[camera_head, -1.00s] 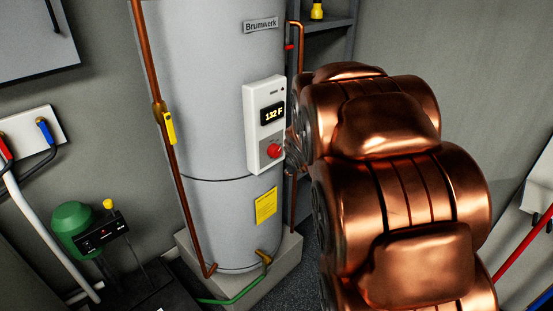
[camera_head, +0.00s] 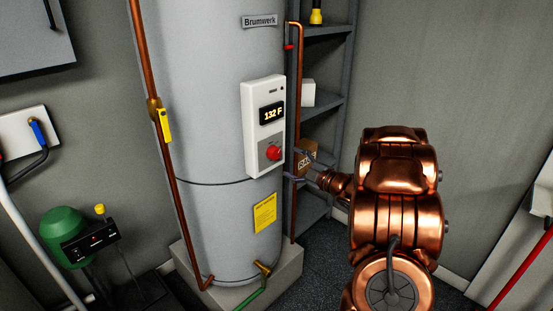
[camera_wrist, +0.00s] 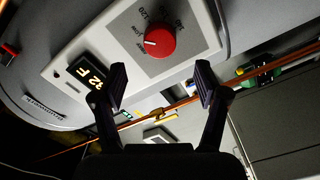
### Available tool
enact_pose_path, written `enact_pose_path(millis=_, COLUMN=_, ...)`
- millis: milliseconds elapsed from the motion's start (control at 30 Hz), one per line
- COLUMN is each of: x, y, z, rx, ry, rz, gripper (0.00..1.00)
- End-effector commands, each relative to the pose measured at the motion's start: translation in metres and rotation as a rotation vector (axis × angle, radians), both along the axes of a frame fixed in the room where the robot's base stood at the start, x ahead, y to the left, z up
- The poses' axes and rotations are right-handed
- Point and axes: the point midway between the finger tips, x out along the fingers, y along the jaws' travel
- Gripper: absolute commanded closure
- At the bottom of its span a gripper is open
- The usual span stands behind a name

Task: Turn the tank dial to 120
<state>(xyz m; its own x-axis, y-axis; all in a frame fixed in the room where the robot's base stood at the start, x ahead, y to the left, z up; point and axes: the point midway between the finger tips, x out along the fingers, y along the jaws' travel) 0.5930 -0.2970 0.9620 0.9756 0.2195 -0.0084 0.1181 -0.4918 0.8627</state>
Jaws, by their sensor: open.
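The grey tank (camera_head: 215,110) stands at the centre-left, with a white control panel (camera_head: 250,125) on its front. The panel's display (camera_head: 271,113) reads 132 F. The red dial (camera_head: 273,153) is below the display, and it also shows in the wrist view (camera_wrist: 160,42), with printed marks around it, one reading 120, and a pale pointer line. My gripper (camera_head: 292,164) is just right of the panel. In the wrist view my gripper (camera_wrist: 162,84) is open and empty, its fingertips spread on either side of and short of the dial, not touching it.
A dark shelf unit (camera_head: 323,105) stands behind the tank, with a cardboard box (camera_head: 306,158) near my gripper. A copper pipe (camera_head: 299,80) runs down the tank's right side. Another copper pipe (camera_head: 166,150) with a yellow-handled valve (camera_head: 165,125) is at the left. A green pump (camera_head: 64,237) sits lower left.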

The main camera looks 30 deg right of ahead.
Motion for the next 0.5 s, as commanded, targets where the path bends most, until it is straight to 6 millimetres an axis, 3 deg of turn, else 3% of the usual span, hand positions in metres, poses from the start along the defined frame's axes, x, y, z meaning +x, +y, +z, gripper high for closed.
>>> enact_pose_path(millis=167, x=0.008, y=0.004, z=0.001, rx=0.002, ry=-0.012, rz=0.013, gripper=0.27)
enact_pose_path(millis=500, x=0.051, y=0.014, z=0.002, rx=0.002, ry=-0.01, rz=0.012, gripper=0.27)
